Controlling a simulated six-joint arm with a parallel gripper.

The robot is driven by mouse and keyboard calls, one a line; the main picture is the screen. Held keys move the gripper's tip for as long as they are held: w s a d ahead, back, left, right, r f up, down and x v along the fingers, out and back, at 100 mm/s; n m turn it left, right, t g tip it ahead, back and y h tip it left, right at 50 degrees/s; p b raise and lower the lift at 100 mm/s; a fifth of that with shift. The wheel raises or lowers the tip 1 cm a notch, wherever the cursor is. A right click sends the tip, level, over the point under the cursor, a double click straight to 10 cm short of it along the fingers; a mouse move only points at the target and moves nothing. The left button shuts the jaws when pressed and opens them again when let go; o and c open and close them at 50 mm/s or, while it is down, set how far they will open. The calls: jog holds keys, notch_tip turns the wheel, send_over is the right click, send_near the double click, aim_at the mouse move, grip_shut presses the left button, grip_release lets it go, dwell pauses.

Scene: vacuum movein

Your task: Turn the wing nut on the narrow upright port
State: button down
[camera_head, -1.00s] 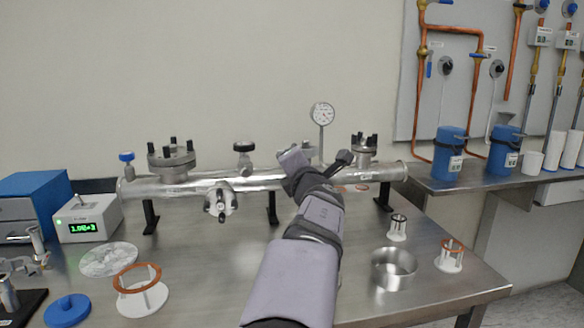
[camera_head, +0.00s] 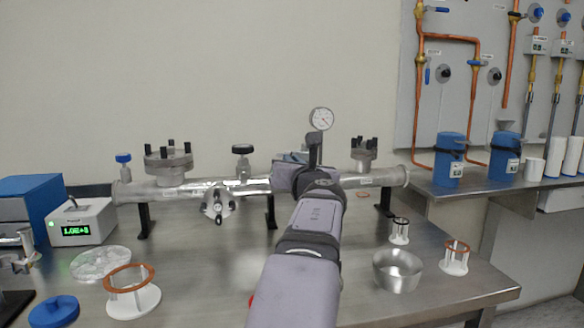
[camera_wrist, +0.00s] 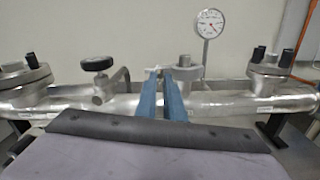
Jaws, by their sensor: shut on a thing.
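In the wrist view, my gripper (camera_wrist: 160,74) reaches the silver pipe (camera_wrist: 225,106) with its two blue fingers close together. A small pale metal piece, apparently the wing nut (camera_wrist: 153,71), shows at the fingertips, and the fingers are shut on it. The narrow upright port (camera_wrist: 184,64) stands just right of the fingers, with its lower part partly hidden by them. In the head view, my arm's wrist hides the fingertips, the nut and most of the port. The pipe (camera_head: 215,184) runs across the bench on black stands.
A dial gauge (camera_wrist: 209,23) rises right of the fingers. A black-knobbed valve (camera_wrist: 98,64) stands to their left. Bolted flanges (camera_head: 168,163) sit near both pipe ends. A metal bowl (camera_head: 398,272) and ringed stands (camera_head: 455,258) occupy the bench's right side.

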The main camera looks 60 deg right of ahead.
jog(key=shift+n, duration=0.5)
jog(key=c, duration=2.2)
grip_release()
jog(key=v, duration=0.7)
jog(key=shift+s+a, duration=0.15)
jog(key=shift+r, duration=0.1)
